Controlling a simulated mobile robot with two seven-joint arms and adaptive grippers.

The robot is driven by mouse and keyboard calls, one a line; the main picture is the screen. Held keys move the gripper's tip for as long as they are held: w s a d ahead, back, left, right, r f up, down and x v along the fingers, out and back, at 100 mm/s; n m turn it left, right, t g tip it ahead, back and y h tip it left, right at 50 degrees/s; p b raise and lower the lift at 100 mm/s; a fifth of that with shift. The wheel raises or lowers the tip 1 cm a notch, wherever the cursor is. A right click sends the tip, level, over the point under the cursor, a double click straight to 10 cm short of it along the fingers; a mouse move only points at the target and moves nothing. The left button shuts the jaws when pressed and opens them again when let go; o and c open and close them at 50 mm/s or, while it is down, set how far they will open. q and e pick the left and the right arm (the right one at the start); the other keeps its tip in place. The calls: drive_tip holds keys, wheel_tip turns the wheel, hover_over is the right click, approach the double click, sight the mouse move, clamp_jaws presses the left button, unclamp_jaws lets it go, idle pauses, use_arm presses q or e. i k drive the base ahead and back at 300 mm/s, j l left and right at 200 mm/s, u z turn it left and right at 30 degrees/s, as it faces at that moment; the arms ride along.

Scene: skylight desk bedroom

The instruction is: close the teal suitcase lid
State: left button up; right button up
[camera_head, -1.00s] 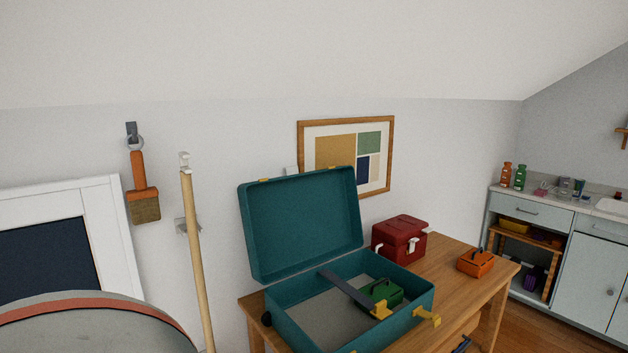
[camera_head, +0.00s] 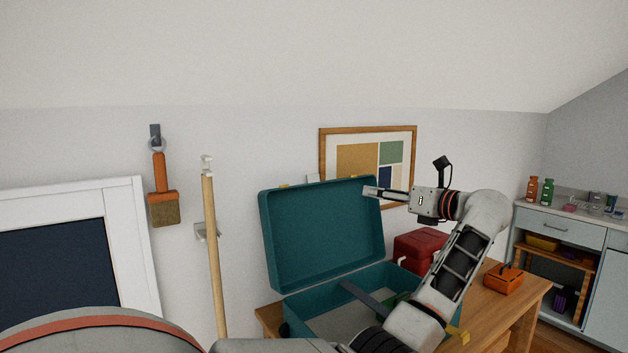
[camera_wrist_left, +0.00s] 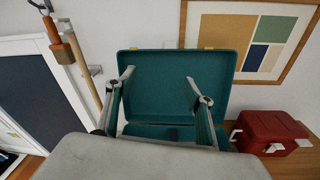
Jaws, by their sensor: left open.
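The teal suitcase (camera_head: 288,301) stands on the wooden table with its lid (camera_head: 320,235) raised, leaning slightly back toward the wall. The lid also fills the middle of the left wrist view (camera_wrist_left: 178,85). My left gripper (camera_head: 368,192) is at the lid's upper right edge in the head view, open and empty. In the left wrist view its two fingers (camera_wrist_left: 160,78) are spread in front of the lid; contact cannot be told. A dark grey bar (camera_head: 362,296) lies across the suitcase opening. My arm hides the suitcase's front right part and most of a green box inside. My right gripper is not in view.
A red box (camera_head: 418,246) stands behind the suitcase's right side, and an orange box (camera_head: 503,279) sits on the table (camera_head: 482,318) at right. A framed picture (camera_head: 348,158) hangs behind the lid. A wooden pole (camera_head: 213,260) stands left of the suitcase.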

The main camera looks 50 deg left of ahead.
sight(315, 232)
drive_tip(key=i+j, duration=0.1)
drive_tip(key=j, duration=1.3)
